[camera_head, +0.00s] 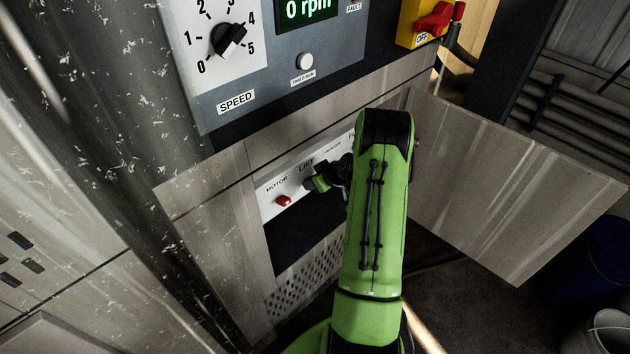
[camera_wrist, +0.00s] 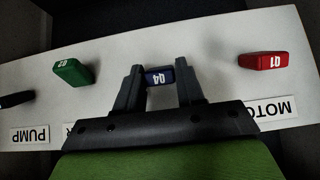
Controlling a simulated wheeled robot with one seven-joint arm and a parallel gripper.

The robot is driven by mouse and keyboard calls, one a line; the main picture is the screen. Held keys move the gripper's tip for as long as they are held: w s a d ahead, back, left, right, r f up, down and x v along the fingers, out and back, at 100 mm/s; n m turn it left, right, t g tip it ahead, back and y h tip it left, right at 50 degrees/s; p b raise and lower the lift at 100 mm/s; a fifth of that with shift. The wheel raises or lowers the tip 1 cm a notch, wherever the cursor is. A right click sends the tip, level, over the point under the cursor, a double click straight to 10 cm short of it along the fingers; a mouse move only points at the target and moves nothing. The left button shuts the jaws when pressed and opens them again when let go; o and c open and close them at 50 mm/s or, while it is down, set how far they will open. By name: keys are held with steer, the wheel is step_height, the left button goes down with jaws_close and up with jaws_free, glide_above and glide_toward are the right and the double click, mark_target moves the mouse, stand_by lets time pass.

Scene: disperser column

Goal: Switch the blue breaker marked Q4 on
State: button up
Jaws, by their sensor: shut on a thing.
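The blue breaker marked Q4 (camera_wrist: 158,76) sits on a white panel (camera_wrist: 205,42) in the wrist view, its marking upside down. My gripper (camera_wrist: 160,82) has one finger on each side of it and is shut on it. In the head view my gripper (camera_head: 318,184) is at the white panel (camera_head: 268,203) inside an open cabinet, below the label LIFT. There the blue breaker is hidden by my gripper and arm. Whether the breaker is on or off cannot be told.
A red breaker Q1 (camera_wrist: 264,61) is right of my gripper in the wrist view, by the label MOTOR. A green breaker (camera_wrist: 73,72) and a black one (camera_wrist: 15,99) are to the left. The cabinet door (camera_head: 505,190) stands open at right.

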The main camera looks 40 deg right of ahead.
steer(key=o, duration=1)
steer(key=p+v, duration=0.2)
steer(key=v, duration=1.3)
steer(key=shift+s+r, duration=0.3)
